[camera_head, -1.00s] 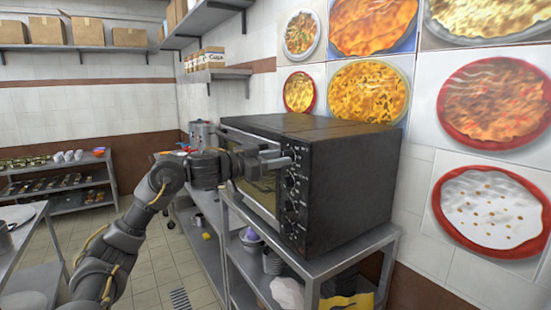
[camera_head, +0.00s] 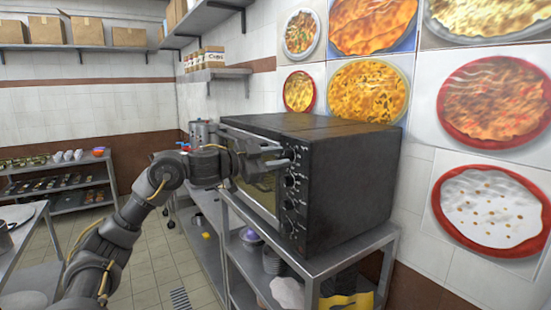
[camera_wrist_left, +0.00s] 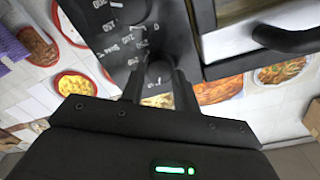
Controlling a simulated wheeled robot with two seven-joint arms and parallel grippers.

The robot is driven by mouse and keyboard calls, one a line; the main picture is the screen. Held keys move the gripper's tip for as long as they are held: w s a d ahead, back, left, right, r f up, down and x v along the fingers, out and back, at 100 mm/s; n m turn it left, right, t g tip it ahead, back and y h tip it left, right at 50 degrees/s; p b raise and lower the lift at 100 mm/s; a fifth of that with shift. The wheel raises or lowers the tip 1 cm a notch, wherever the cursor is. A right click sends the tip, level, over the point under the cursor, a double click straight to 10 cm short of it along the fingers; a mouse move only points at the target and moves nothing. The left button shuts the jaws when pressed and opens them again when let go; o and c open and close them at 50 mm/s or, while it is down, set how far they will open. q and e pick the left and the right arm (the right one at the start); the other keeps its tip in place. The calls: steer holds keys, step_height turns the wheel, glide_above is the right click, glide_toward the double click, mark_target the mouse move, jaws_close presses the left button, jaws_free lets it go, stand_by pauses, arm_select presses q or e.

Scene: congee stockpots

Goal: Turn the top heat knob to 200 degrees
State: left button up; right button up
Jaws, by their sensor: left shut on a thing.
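The black oven (camera_head: 345,180) stands on a metal shelf unit, with a column of several dark knobs on its front panel. My left gripper (camera_head: 287,157) is at the top heat knob, at the upper end of that panel. In the left wrist view the two fingers (camera_wrist_left: 160,84) are on either side of a round dark knob (camera_wrist_left: 159,70) and shut on it. The knob's pointer and its exact setting cannot be read. My right gripper is not in view.
The lower knobs (camera_head: 289,204) sit just below the gripper. The oven door handle (camera_wrist_left: 288,38) sticks out beside the panel in the left wrist view. The metal shelf unit (camera_head: 345,255) stands under the oven. Open floor (camera_head: 155,270) lies in front.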

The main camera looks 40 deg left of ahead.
arm_select(q)
steer(key=m, duration=0.9)
steer(key=shift+m+y, duration=0.3)
steer(key=m+b, duration=0.1)
steer(key=m, duration=0.3)
steer(key=shift+d+y, duration=0.1)
steer(key=shift+y, duration=0.2)
steer(key=m, duration=0.4)
steer(key=shift+b, duration=0.4)
steer(key=shift+m, duration=0.3)
steer(key=o, duration=1)
steer(key=shift+c, duration=0.2)
steer(key=shift+s, duration=0.1)
